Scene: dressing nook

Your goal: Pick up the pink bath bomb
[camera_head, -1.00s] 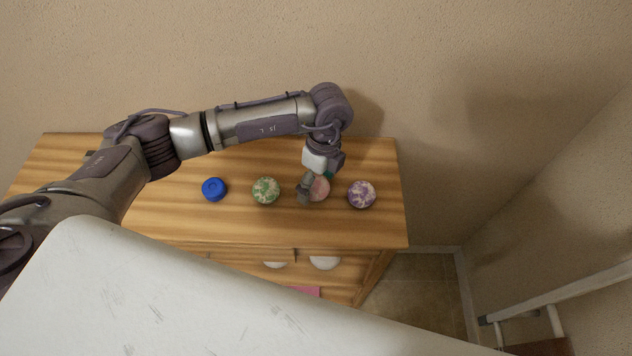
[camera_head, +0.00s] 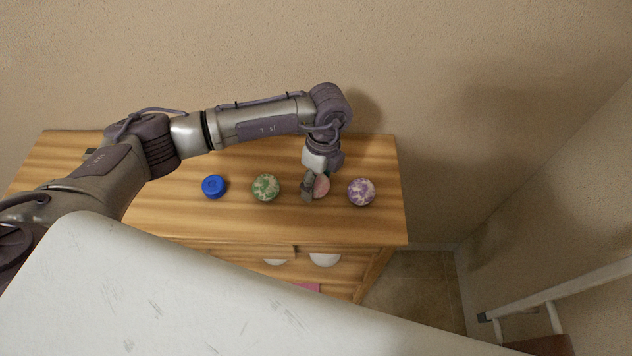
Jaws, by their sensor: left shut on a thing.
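The pink bath bomb (camera_head: 322,187) is a pale pink ball near the right part of the wooden dresser top. My left gripper (camera_head: 314,187) reaches down over it from behind and is shut on it. The gripper finger hides the ball's left side. I cannot tell whether the ball touches the wood or is slightly raised. My right gripper is not in view.
A green and white bath bomb (camera_head: 265,187) lies close on the left, and a purple and white one (camera_head: 361,192) close on the right. A blue round object (camera_head: 213,187) sits further left. The wooden dresser (camera_head: 230,222) has bare wood in front.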

